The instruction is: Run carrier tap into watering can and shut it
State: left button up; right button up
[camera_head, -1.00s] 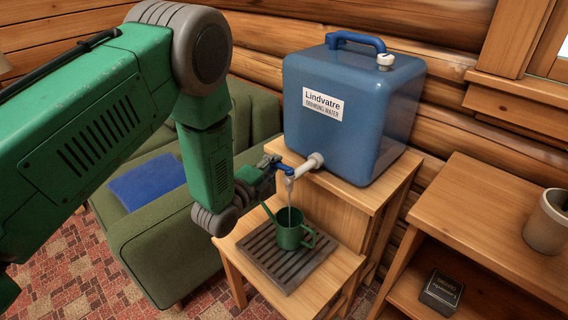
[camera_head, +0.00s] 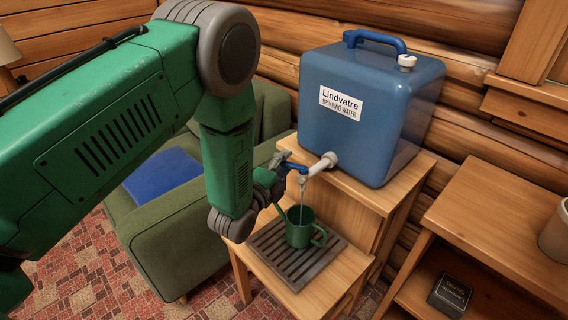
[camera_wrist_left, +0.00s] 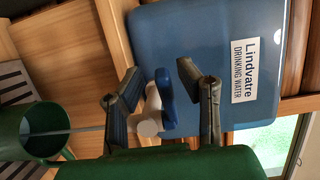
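The blue water carrier (camera_head: 370,115) labelled "Lindvatre Drinking Water" stands on the upper wooden stand. Its tap has a white body (camera_head: 322,164) and a blue lever (camera_head: 295,168). A thin stream of water (camera_head: 301,207) falls from the spout into the green watering can (camera_head: 301,232), which stands upright on the slatted tray below. My left gripper (camera_head: 279,165) is at the tap. In the left wrist view its fingers (camera_wrist_left: 163,100) are apart, with the blue lever (camera_wrist_left: 164,84) between them; contact is unclear. The can (camera_wrist_left: 45,130) also shows there. My right gripper is out of view.
The grey slatted tray (camera_head: 273,257) lies on the low wooden step. A green armchair (camera_head: 165,235) with a blue cushion (camera_head: 160,174) stands left. A wooden shelf (camera_head: 495,225) at right holds a pale pot (camera_head: 555,235) and a dark box (camera_head: 449,295).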

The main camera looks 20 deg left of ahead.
pick_arm(q)
jog(key=shift+d, duration=0.1)
jog(key=shift+s+d, duration=0.1)
jog(key=shift+s, duration=0.25)
jog(key=s+a, duration=0.1)
jog(key=s, duration=1)
jog(key=shift+a, duration=0.3)
